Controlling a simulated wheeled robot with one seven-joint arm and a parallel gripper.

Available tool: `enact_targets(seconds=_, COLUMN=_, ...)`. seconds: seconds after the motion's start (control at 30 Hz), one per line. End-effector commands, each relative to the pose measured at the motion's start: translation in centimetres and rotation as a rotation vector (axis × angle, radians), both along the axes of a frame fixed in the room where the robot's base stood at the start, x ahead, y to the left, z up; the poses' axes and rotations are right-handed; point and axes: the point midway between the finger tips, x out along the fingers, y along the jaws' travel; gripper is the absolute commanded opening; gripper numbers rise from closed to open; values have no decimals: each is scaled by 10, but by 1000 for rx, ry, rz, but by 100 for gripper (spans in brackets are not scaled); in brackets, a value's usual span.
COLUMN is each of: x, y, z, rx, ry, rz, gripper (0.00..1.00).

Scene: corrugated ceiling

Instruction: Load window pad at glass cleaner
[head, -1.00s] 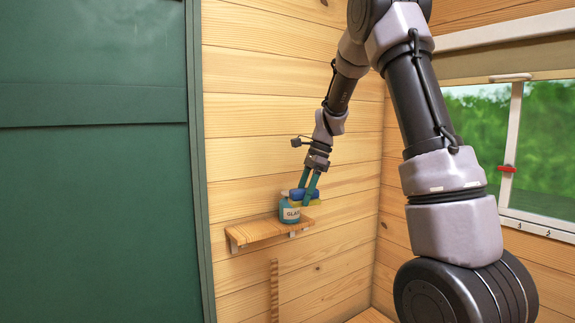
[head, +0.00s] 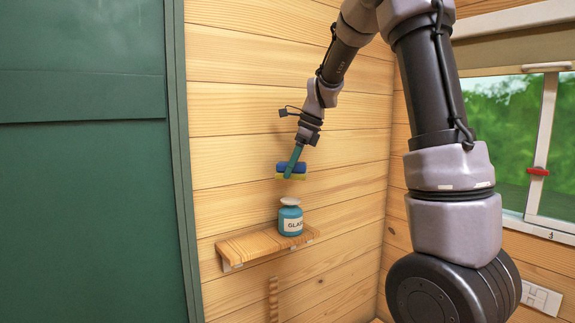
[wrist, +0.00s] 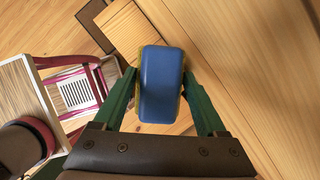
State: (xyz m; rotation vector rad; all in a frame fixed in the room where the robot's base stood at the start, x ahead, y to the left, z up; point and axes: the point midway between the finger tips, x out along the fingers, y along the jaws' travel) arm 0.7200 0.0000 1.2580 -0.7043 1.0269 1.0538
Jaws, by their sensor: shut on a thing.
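The window pad (head: 292,168), blue on top and yellow below, is held in the air above the wall shelf. My gripper (head: 293,172) is shut on it, and in the wrist view the pad (wrist: 161,84) sits between the two green fingers. The glass cleaner (head: 291,220) is a teal bottle with a partly visible "GLA" label and a pale top. It stands upright on the wooden shelf (head: 240,247), below the pad and apart from it. The bottle cannot be made out in the wrist view.
A green door or panel (head: 85,170) fills the left. A window (head: 500,130) with a red catch is at the right, with a white socket plate (head: 541,299) below. In the wrist view, a red-framed piece of furniture (wrist: 80,92) stands at the left.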

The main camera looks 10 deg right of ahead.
Motion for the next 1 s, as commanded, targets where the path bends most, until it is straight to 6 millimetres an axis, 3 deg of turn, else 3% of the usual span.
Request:
enact_targets(seconds=0.27, x=0, y=0, z=-10, rx=1, ry=1, rz=2, gripper=29)
enact_targets(seconds=0.7, x=0, y=0, z=-52, rx=1, ry=2, rz=1, gripper=29)
enact_targets(seconds=1.0, x=0, y=0, z=-60, rx=1, ry=-1, rz=2, gripper=29)
